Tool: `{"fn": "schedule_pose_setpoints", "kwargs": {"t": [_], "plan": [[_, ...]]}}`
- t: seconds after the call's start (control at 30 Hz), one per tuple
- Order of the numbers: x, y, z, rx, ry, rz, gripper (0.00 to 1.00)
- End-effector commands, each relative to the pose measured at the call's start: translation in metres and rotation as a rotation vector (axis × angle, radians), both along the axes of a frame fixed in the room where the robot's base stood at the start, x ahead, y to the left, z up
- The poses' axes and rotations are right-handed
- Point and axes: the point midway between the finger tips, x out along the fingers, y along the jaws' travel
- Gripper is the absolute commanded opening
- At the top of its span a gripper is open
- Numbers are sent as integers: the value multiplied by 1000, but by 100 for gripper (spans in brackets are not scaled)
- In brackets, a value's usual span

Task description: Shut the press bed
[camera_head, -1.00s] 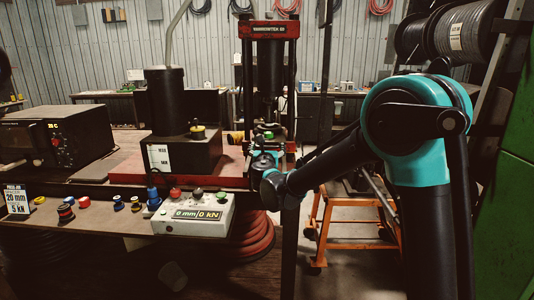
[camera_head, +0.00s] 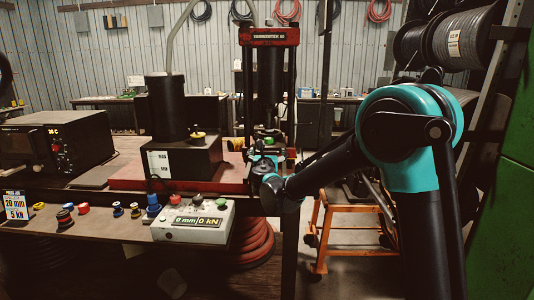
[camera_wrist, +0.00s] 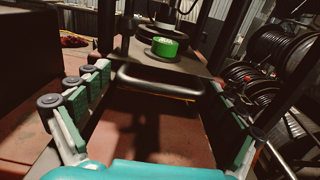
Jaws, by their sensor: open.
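The press (camera_head: 276,38) has a red top beam on black columns. In the wrist view its bed (camera_wrist: 195,62) is a flat plate with a dark bar handle (camera_wrist: 158,82) across its front, and a green round piece (camera_wrist: 170,46) sits on it. My gripper (camera_wrist: 162,103) is open, with one finger on each side of the handle and nothing held. I cannot tell whether the fingers touch the handle. In the head view my wrist hides most of the bed.
A grey control box (camera_head: 192,222) reads 0 mm, 0 kN. A black pump unit (camera_head: 180,158) stands left of the press on a red base. An orange cart (camera_head: 345,220) stands right of it. Hose reels (camera_wrist: 262,85) hang at the right in the wrist view.

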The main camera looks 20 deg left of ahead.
Motion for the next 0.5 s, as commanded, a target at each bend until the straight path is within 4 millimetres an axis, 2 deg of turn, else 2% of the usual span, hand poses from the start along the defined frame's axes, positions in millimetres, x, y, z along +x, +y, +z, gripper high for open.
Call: {"fn": "schedule_pose_setpoints", "kwargs": {"t": [0.17,0.5], "plan": [[-17,-3,0,0,0,3,95],[-83,-19,0,0,0,3,95]]}}
